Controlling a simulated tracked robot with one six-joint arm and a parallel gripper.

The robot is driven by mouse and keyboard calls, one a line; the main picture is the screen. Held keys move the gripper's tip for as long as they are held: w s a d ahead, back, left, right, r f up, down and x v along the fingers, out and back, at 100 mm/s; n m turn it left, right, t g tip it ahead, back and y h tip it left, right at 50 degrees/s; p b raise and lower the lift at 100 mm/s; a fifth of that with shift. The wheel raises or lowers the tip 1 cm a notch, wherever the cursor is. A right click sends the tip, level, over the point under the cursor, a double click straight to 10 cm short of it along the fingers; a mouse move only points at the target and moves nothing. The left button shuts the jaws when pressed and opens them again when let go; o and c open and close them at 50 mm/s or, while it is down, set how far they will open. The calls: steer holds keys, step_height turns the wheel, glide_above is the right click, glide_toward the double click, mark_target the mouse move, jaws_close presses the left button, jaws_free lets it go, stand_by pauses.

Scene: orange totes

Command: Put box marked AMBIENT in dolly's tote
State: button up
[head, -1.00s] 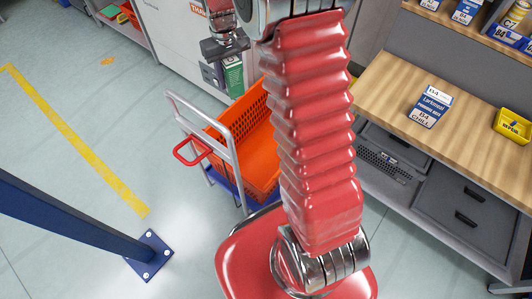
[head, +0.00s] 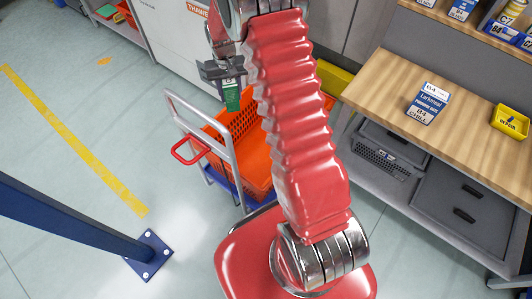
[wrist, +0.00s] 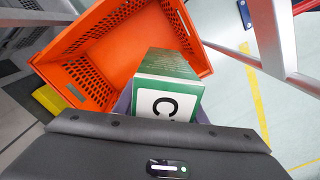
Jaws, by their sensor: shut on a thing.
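My gripper (head: 222,72) is shut on a green and white box (head: 232,97) above the far end of the orange tote. In the wrist view the box (wrist: 168,88) hangs beyond the dark gripper body, with a white label and a large "C" on its near face. I cannot read AMBIENT on it. The orange tote (head: 258,172) sits on a blue dolly (head: 221,181) and looks empty where I can see inside. In the wrist view the tote (wrist: 100,58) lies behind and below the box. My red arm hides the tote's right side in the head view.
The dolly's grey handle frame (head: 231,165) stands upright at the tote's left, with a red loop (head: 190,151). A wooden bench (head: 385,75) at right bears a blue-white box (head: 428,103) and a yellow bin (head: 510,122). A blue post (head: 75,220) stands at lower left.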

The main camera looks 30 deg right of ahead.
step_height(320, 180, down, 21)
steer(key=d+m, duration=0.2)
steer(key=m, duration=0.8)
glide_above(252, 177)
step_height(252, 177, down, 17)
steer(key=shift+w+r, duration=0.1)
steer(key=shift+r, duration=0.1)
step_height(252, 177, down, 14)
steer(key=shift+f, duration=0.1)
steer(key=shift+f, duration=0.15)
steer(key=shift+f, duration=1.75)
steer(key=shift+f, duration=0.1)
